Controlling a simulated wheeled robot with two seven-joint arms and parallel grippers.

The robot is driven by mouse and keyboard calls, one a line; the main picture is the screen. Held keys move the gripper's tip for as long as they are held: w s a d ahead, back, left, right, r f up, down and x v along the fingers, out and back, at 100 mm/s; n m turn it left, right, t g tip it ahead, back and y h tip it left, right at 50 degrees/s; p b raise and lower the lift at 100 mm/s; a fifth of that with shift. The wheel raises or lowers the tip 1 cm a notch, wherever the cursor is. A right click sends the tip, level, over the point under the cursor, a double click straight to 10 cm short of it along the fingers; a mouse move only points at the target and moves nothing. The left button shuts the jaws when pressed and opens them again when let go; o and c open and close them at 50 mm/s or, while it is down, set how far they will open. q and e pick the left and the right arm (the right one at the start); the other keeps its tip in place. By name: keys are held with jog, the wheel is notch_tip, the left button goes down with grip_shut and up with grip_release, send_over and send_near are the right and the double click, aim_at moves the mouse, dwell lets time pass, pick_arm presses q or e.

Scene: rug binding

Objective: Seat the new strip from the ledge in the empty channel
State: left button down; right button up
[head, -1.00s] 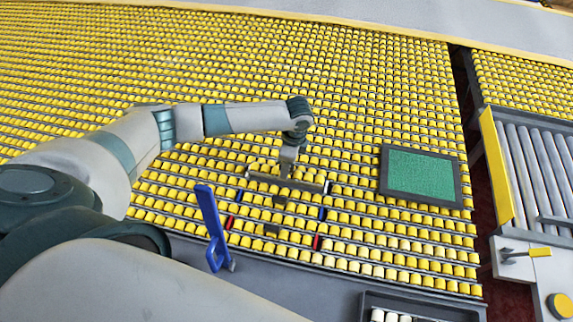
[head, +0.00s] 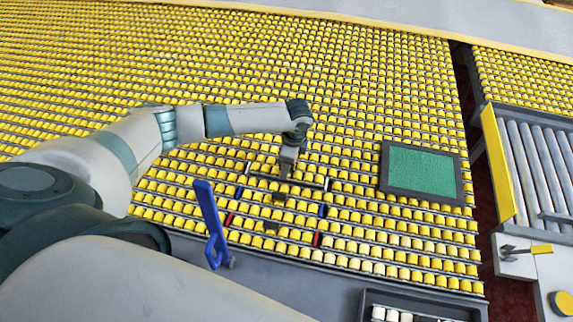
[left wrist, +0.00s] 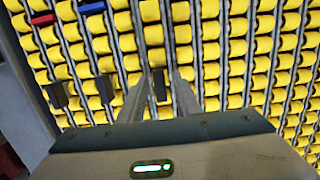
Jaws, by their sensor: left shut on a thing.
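My left gripper (head: 287,170) reaches down over the rows of yellow rollers and is shut on a dark tab (left wrist: 160,85), which shows between its fingers in the left wrist view. A thin grey strip (head: 312,184) runs crosswise under the gripper, level with the rows. I cannot tell whether it sits fully in a channel. Two more dark tabs (head: 279,197) (head: 270,227) stand in the rows nearer the front. Blue marks (head: 239,192) (head: 323,210) and red marks (head: 229,219) (head: 317,239) flank these rows. My right gripper is not in view.
A blue lever (head: 212,225) stands upright on the grey ledge (head: 262,276) in front. A green panel in a dark frame (head: 421,171) lies on the rollers to the right. A tray with whitish rollers (head: 395,313) is at the front. A grey roller section (head: 540,165) stands far right.

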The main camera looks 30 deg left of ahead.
pick_arm(q)
jog(key=shift+f+b, duration=0.45)
jog(key=shift+f, duration=0.55)
jog(key=c, duration=1.2)
grip_release()
jog(key=shift+r, duration=0.1)
jog(key=shift+w+r, duration=0.1)
jog(key=shift+r, duration=0.4)
jog(key=shift+w+d+r+b, duration=0.1)
jog(key=shift+d+r+b, duration=0.5)
jog(key=shift+r, duration=2.1)
jog(key=shift+w+d+r+b, duration=0.1)
jog(key=shift+r+b, duration=0.85)
jog(key=shift+r, duration=1.75)
jog(key=shift+d+r+b, duration=0.3)
jog(key=shift+r+b, duration=0.5)
jog(key=shift+r, duration=1.9)
jog(key=shift+f, duration=0.1)
